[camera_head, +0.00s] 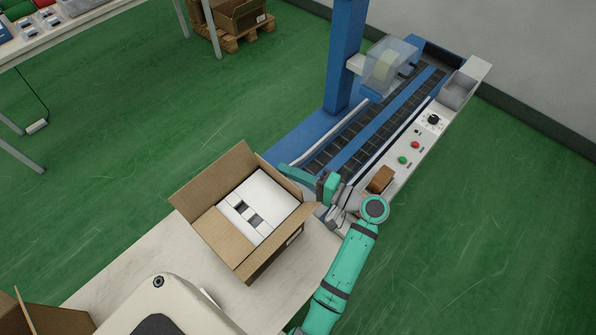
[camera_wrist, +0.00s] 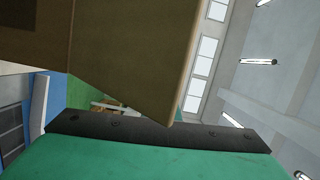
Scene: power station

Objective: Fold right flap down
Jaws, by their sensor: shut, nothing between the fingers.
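An open cardboard box (camera_head: 263,262) stands on the pale table, with white packages (camera_head: 262,198) inside. Its back-left flap (camera_head: 213,182) and front-left flap (camera_head: 220,240) stand up and outward. The right flap (camera_head: 288,229) runs along the lower-right side and looks raised, its tip close to my wrist. My gripper (camera_head: 288,171) is shut and empty, just beyond the box's upper-right edge; its fingertips are hard to make out. In the wrist view a cardboard panel (camera_wrist: 125,50) hangs close over my teal gripper; I cannot tell whether they touch.
A conveyor machine (camera_head: 370,135) with a blue post (camera_head: 346,55) lies behind my gripper. A brown block (camera_head: 381,178) and buttons sit on its right side. Another open box (camera_head: 45,315) is at lower left. The table (camera_head: 110,280) left of the box is clear.

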